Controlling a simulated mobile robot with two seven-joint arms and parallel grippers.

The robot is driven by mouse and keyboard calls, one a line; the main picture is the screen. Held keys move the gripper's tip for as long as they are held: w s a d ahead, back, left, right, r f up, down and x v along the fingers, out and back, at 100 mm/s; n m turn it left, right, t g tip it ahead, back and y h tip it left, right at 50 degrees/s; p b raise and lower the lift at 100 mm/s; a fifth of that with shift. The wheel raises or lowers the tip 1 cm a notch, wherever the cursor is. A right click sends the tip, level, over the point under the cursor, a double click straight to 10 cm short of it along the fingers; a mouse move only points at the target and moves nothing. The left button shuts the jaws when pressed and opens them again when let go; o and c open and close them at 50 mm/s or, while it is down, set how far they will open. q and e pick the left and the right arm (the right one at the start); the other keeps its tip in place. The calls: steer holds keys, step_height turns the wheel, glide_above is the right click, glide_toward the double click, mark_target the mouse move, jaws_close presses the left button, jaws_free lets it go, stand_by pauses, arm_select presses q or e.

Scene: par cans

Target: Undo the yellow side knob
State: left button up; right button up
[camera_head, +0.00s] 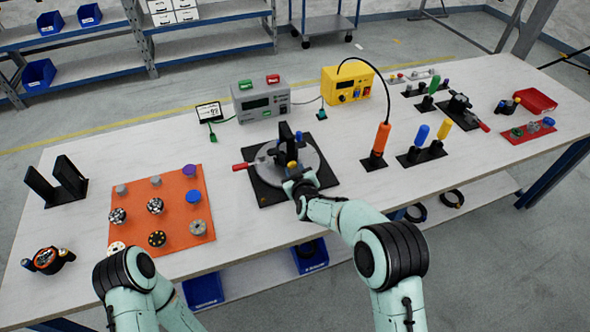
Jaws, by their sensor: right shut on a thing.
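A black par can fixture (285,138) stands on a round grey plate (268,178) over a black base in the middle of the table. A small yellow side knob (292,165) shows low on its near side, and a blue knob (299,136) shows higher on the right. My right gripper (292,179) reaches in from the front right and is shut at the yellow knob. The gripper and wrist hide much of the contact. My left arm is bent at the bottom left, and its gripper is not in view.
A red-handled clamp (243,166) sticks out left of the plate. An orange mat (181,198) with several small parts lies to the left. Grey and yellow boxes (347,84) stand behind.

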steer(key=o, duration=1.1)
steer(key=shift+c, duration=0.2)
steer(key=v, duration=1.3)
steer(key=shift+s+b, duration=0.2)
steer(key=shift+b, duration=0.2)
steer(key=shift+r, duration=0.1)
